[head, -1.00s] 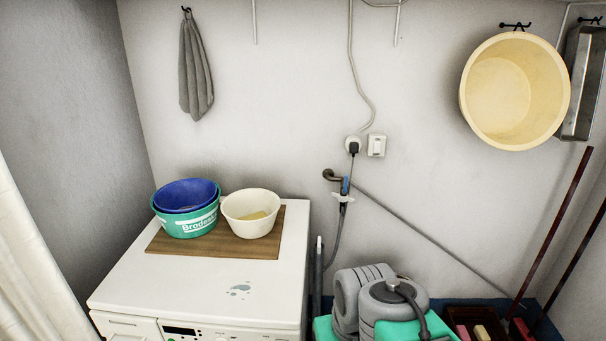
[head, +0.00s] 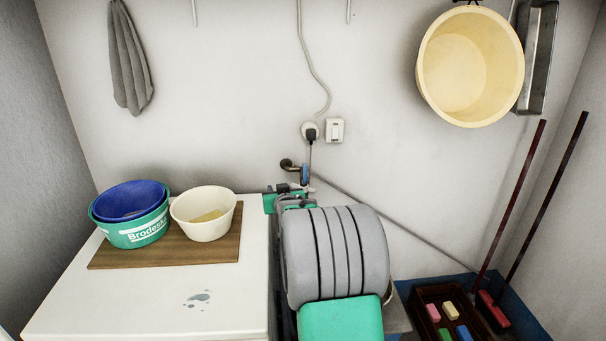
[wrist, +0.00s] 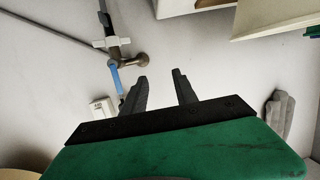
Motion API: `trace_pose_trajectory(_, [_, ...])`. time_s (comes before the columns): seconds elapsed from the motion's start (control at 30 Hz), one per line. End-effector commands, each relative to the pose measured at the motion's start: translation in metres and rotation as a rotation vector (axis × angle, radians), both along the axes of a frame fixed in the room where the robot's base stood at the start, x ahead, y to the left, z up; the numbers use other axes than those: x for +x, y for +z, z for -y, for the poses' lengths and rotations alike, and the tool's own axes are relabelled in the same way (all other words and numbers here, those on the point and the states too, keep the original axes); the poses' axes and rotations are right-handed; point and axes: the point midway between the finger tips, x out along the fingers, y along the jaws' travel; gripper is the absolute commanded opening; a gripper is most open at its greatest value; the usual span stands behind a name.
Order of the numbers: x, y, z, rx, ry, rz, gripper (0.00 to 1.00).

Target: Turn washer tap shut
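The washer tap (head: 288,164) is a bronze elbow on the back wall with a blue lever (head: 305,174). In the head view, my gripper (head: 284,187) appears just left of and below the lever, partly hidden by my arm. I see no contact with the tap.
The white washer (head: 150,295) carries a board with a teal tub (head: 138,233) and a cream bowl (head: 205,216). A plug and switch (head: 335,130) are above the tap. A grey hose (head: 400,231) slants right. A yellow basin (head: 470,66) hangs at upper right.

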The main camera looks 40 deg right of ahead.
Motion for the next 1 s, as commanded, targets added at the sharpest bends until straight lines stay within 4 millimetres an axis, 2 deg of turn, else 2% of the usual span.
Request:
trace_pose_trajectory(0.03, [-0.002,-0.008,0.041,-0.036,-0.052,0.069,0.35])
trace_pose_trajectory(0.1, [-0.006,-0.006,0.077,-0.084,-0.101,0.153,0.35])
trace_pose_trajectory(0.2, [-0.011,-0.002,0.102,-0.122,-0.133,0.215,0.35])
trace_pose_trajectory(0.33, [-0.001,0.001,0.112,-0.131,-0.138,0.227,0.35])
trace_pose_trajectory(0.6, [0.038,0.001,0.14,-0.128,-0.139,0.226,0.35])
trace_pose_trajectory(0.7, [0.047,0.001,0.146,-0.129,-0.139,0.225,0.35])
trace_pose_trajectory(1.0, [0.051,0.0,0.148,-0.129,-0.139,0.225,0.35])
